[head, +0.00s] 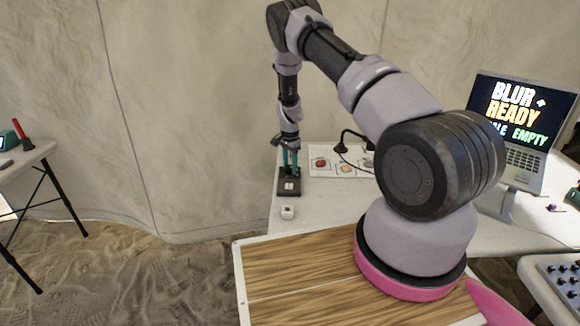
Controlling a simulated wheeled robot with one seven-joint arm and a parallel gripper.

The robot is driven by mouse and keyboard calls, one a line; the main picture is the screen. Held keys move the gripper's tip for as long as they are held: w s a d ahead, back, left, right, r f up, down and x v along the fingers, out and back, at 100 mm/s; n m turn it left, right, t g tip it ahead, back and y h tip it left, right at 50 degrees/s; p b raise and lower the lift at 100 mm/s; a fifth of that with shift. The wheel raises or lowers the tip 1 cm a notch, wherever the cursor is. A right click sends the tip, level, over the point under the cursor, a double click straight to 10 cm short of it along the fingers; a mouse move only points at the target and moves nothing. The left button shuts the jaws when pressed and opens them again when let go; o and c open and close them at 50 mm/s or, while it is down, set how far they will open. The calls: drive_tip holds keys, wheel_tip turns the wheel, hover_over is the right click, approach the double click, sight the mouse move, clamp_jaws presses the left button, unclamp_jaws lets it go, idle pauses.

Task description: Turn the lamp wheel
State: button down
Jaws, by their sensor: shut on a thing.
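My gripper (290,168), with teal fingers, points down at the far left corner of the white table. Its fingertips are at the top of a small dark box (289,193) with a pale patch on its front. The gripper is shut on a small part at the top of this box, which I take to be the lamp wheel. The fingers hide the wheel, so its shape and turn angle cannot be told. A black bent-neck lamp (344,138) stands to the right of the gripper, partly hidden by my arm.
A small white cube (287,211) sits in front of the dark box. A card with pictures (338,162) lies to the right. A laptop (523,115) reading "BLUR + READY" and "EMPTY" stands at the right. A side table (30,153) with a red-handled item is far left.

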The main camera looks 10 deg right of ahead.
sight(290, 167)
drive_tip(key=shift+c, duration=1.7)
unclamp_jaws()
drive_tip(key=shift+r, duration=0.1)
wheel_tip(290, 167, up, 11)
